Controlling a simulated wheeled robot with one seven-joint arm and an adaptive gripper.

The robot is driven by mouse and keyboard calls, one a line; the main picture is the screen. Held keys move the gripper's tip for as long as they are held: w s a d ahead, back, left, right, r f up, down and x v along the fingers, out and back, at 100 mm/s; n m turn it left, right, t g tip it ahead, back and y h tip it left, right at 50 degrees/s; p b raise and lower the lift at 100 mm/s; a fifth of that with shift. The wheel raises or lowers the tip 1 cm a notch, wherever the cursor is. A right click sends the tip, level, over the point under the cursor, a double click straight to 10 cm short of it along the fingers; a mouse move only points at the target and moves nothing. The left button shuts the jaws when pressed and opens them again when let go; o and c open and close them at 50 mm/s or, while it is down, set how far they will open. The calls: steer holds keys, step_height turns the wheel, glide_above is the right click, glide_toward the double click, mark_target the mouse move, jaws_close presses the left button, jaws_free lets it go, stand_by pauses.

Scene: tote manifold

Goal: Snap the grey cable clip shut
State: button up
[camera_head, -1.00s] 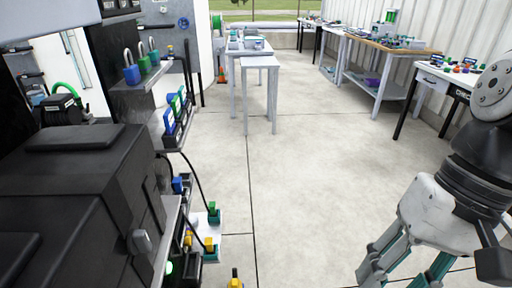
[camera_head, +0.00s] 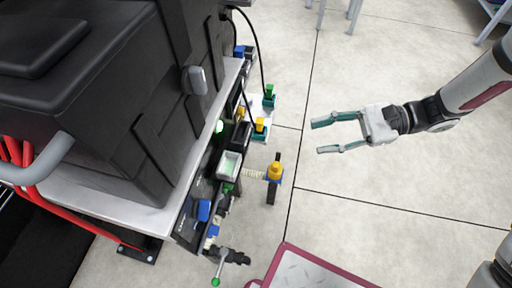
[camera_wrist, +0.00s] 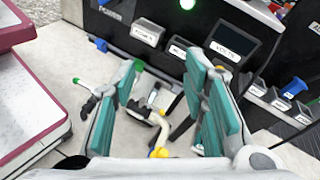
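My gripper (camera_head: 324,136) is open and empty in the head view, in free air right of the workbench, with its teal fingers pointing left toward the bench front. In the wrist view the two fingers (camera_wrist: 165,66) stand wide apart with nothing between their pads. Beyond them is the black front panel (camera_wrist: 168,22) with labels, a lit green lamp and a dark screen. I cannot make out the grey cable clip for certain in either view. Small fittings below the panel are partly covered by the fingers in the wrist view.
A black case (camera_head: 105,95) fills the bench at left. A yellow-topped post (camera_head: 275,171) with a coiled spring and a green-tipped lever (camera_head: 219,264) stick out from the bench front. A maroon-rimmed platform (camera_head: 285,262) is at the bottom.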

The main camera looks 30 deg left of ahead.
steer(key=w+a+f+m+t+y+b, duration=0.15)
steer(key=f+m, duration=0.25)
steer(key=f, duration=0.6)
steer(key=w+a+f+m+t+y+b, duration=0.1)
steer(key=a+f+m+t+y, duration=0.15)
steer(key=f, duration=0.65)
steer(key=r+b+x, duration=0.1)
steer(key=b+x, duration=0.1)
steer(key=x, duration=1.2)
steer(key=shift+m+y, duration=0.4)
steer(key=shift+m, duration=0.05)
steer(key=shift+a, duration=0.15)
steer(key=shift+g, duration=0.3)
jaws_close()
